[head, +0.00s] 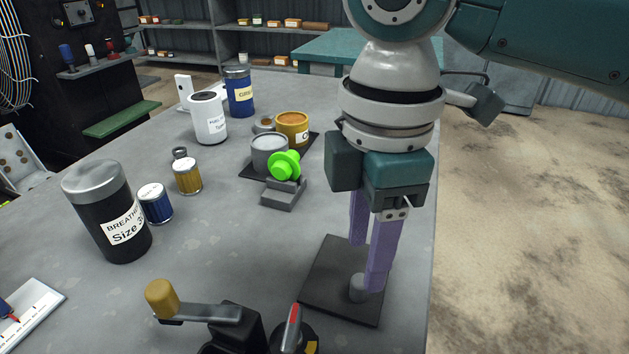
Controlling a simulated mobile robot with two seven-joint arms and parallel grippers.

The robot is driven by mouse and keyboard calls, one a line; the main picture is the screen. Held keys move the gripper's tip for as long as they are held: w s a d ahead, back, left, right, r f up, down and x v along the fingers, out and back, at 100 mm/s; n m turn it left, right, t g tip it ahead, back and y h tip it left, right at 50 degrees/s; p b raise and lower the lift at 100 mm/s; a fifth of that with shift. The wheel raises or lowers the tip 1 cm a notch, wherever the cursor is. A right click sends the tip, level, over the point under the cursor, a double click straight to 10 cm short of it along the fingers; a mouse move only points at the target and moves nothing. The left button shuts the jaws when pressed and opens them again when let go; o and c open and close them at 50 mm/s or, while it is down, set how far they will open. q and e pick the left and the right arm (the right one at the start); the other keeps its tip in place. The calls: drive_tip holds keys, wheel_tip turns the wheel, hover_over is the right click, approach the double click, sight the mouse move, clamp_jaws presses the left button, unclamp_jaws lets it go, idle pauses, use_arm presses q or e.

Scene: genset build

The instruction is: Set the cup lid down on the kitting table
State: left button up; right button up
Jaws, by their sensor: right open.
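My right gripper (366,267) points down over the front right of the grey kitting table (230,262). Its two purple fingers are apart. Below them lies a dark square plate (325,285) with a short grey knob or peg (356,289) standing on it. The nearer fingertip overlaps the knob in the picture, and I cannot tell if they touch. No piece is plainly recognisable as the cup lid, and I cannot tell if the knobbed plate is it. My left gripper is not in view.
A bright green round piece (285,165) sits on a grey block (284,194) beside a grey cup (270,153) and a yellow cup (292,128). Several labelled cans stand left, including a black one (110,225). A yellow-handled crank device (230,325) stands in front. The table's right edge is close.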

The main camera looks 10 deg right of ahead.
sight(362, 279)
use_arm(q)
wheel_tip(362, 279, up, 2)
drive_tip(key=shift+p, duration=0.75)
use_arm(e)
wheel_tip(362, 279, up, 8)
drive_tip(key=s+a+f+m+y, duration=0.3)
drive_tip(key=s+a+f, duration=0.2)
drive_tip(key=a, duration=0.1)
drive_tip(key=s+d+f+m+t, duration=0.1)
drive_tip(key=s+m, duration=0.1)
drive_tip(key=s+d+f+m+t, duration=0.1)
drive_tip(key=s+d+m, duration=0.1)
drive_tip(key=m, duration=0.1)
drive_tip(key=s+d+f+m+t, duration=0.1)
drive_tip(key=s+m, duration=0.1)
drive_tip(key=shift+s+d+f+m, duration=0.15)
drive_tip(key=shift+d+f+m, duration=0.1)
drive_tip(key=shift+m, duration=0.05)
drive_tip(key=s+d+m+h, duration=0.2)
drive_tip(key=s+d+m, duration=0.2)
drive_tip(key=d, duration=0.4)
drive_tip(key=shift+s+d+f+m+t+h, duration=0.2)
drive_tip(key=shift+s+f+m+t+h, duration=0.15)
drive_tip(key=shift+s, duration=0.3)
